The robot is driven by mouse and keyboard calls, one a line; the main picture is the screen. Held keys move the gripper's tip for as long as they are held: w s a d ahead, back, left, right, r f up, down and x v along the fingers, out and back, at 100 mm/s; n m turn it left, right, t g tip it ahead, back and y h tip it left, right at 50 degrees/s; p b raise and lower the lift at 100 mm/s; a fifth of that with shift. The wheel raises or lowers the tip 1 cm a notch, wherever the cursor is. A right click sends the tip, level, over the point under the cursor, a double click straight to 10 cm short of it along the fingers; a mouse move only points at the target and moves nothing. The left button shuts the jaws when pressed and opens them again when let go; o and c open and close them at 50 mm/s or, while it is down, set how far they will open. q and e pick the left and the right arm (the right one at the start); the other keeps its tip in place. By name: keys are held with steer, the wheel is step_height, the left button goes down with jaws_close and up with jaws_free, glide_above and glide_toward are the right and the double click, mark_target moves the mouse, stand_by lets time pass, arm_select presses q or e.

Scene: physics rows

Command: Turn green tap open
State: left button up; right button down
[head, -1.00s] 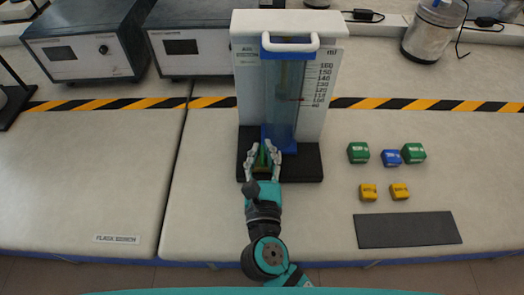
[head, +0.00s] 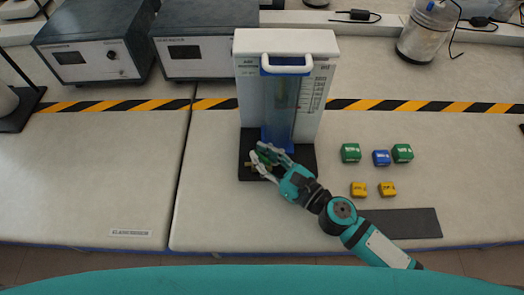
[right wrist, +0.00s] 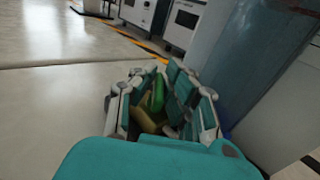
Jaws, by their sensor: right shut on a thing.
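The green tap (right wrist: 157,92) shows in the right wrist view between the fingers of my right gripper, with a brass-coloured body (right wrist: 146,122) below it. In the head view my right gripper (head: 262,160) is at the foot of the dispenser column (head: 283,100), above its black base (head: 300,165). The right gripper is shut on the green tap, which its fingers partly hide. The dispenser has a white back panel with a scale and a clear blue-tinted column. My left gripper is not in view.
Green, blue and yellow blocks (head: 381,158) stand right of the dispenser. A dark flat mat (head: 405,223) lies in front of them, partly behind my right arm. Two grey instruments (head: 93,52) stand at the back left. The left bench top is clear.

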steer(key=n+g+y+b, duration=0.1)
steer(key=n+g, duration=0.1)
steer(key=n+g+y+b, duration=0.1)
steer(key=g+y, duration=0.1)
steer(key=shift+w+d+f+n+g, duration=0.1)
steer(key=shift+w+n+g, duration=0.05)
steer(key=shift+n+g, duration=0.2)
steer(key=n+g+b, duration=0.1)
steer(key=g, duration=0.1)
steer(key=n+g+y+b, duration=0.1)
steer(key=n+g, duration=0.1)
steer(key=shift+g+y, duration=0.3)
steer(key=shift+g, duration=0.05)
steer(key=shift+n+g+b, duration=0.55)
steer(key=shift+n+g, duration=0.3)
steer(key=shift+g, duration=0.75)
steer(key=c, duration=1.4)
jaws_free()
steer(key=shift+s, duration=0.2)
